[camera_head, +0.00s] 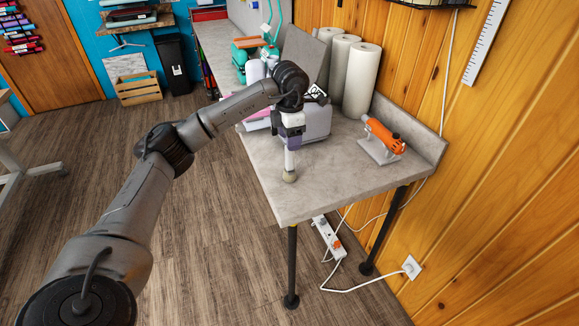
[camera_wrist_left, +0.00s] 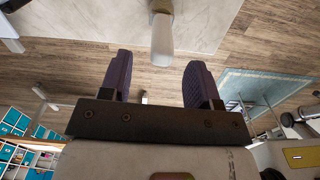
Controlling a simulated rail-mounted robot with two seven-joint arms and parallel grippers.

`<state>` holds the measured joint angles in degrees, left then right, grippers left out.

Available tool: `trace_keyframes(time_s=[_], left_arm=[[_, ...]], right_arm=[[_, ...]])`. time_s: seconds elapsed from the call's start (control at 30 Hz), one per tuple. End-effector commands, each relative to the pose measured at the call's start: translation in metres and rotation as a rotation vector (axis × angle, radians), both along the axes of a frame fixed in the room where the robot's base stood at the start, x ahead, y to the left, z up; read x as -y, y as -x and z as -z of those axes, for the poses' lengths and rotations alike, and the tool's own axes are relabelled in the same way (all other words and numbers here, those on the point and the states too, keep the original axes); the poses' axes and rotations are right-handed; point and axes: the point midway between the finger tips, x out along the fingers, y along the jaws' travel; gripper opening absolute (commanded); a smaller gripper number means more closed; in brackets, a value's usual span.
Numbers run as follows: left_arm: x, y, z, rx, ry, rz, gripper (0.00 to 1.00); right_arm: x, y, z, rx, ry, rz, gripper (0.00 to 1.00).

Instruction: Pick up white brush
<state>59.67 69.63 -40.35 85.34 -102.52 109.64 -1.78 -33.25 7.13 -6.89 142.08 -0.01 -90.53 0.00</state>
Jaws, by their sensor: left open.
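The white brush (camera_head: 289,160) stands upright near the front of the grey worktable (camera_head: 305,201), with its tan bristle end down. My left gripper (camera_head: 290,137) is directly above it, pointing down. In the left wrist view the brush's white handle (camera_wrist_left: 162,40) points toward the gap between the two purple fingers. The left gripper's fingers (camera_wrist_left: 159,66) are spread apart, with visible room on both sides of the handle's end. The gripper partly hides the top of the handle in the head view. My right gripper is in neither view.
An orange tool (camera_head: 383,135) on a stand is right of the brush. A grey box-like thing (camera_head: 316,122) is close behind my gripper. Several large rolls (camera_head: 361,80) stand by the wall. The table's front corner is clear.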

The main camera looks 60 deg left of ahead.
Motion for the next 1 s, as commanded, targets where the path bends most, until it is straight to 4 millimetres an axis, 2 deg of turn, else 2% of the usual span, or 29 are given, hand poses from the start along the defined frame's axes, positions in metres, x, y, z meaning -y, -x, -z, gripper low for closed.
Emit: trace_keyframes(time_s=[0.17, 0.5, 0.87, 1.0], left_arm=[[0.0, 0.001, 0.008, -0.003, -0.001, 0.0, 0.56], [0.002, 0.003, 0.049, -0.002, 0.001, 0.0, 0.56], [0.002, 0.003, 0.056, 0.0, 0.0, 0.0, 0.56], [0.002, 0.003, 0.056, 0.0, 0.0, 0.0, 0.44]], right_arm=[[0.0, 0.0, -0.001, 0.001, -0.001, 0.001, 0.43], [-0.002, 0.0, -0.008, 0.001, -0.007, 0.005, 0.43], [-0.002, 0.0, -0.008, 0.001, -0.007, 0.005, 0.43], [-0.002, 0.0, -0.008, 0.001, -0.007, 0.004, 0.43]])
